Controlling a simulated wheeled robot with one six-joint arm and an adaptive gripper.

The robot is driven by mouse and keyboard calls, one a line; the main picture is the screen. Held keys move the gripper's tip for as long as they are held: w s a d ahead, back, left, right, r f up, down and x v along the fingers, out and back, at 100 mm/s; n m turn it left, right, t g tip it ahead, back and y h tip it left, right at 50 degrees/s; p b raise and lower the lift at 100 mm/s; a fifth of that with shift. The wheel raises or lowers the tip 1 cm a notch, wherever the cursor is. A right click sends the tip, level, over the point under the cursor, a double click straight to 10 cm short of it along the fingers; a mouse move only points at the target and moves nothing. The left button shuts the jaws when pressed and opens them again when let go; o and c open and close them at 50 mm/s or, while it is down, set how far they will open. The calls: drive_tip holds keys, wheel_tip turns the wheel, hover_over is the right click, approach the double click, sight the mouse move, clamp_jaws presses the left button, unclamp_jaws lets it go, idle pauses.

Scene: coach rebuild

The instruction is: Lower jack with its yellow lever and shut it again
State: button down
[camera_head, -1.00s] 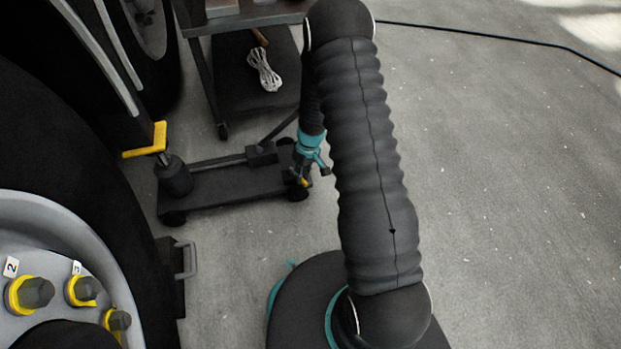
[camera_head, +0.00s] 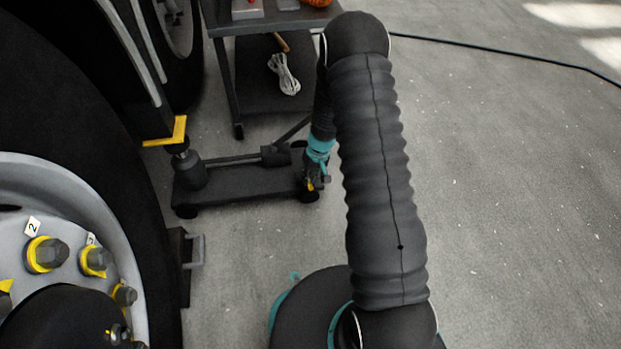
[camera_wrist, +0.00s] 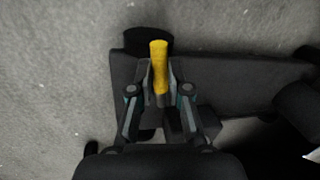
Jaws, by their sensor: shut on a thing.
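The jack (camera_head: 235,183) is a low black trolley on the floor beside the wheel, with an upright ram (camera_head: 189,168) at its left end. A yellow bracket (camera_head: 166,134) sits just above the ram; whether they touch I cannot tell. My gripper (camera_head: 313,183) is at the jack's right end. In the wrist view my gripper (camera_wrist: 160,85) is shut on the yellow lever (camera_wrist: 158,55), whose end sticks out past the fingertips. The jack's dark body (camera_wrist: 225,80) lies behind it. The lever's lower part is hidden between the fingers.
A large wheel (camera_head: 80,250) with yellow-ringed nuts fills the left side. A dark trolley table (camera_head: 275,22) stands behind the jack, with a white coiled cord (camera_head: 284,75) on its lower shelf. A black cable (camera_head: 480,46) crosses the floor.

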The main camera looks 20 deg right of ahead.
drive_tip(key=c, duration=1.1)
unclamp_jaws()
drive_tip(key=r, duration=0.4)
drive_tip(key=d+r, duration=0.1)
drive_tip(key=r, duration=0.3)
drive_tip(key=d+r, duration=0.1)
drive_tip(key=r, duration=0.2)
drive_tip(key=shift+w+d+r, duration=0.15)
drive_tip(key=shift+d+r, duration=0.05)
drive_tip(key=shift+r, duration=0.2)
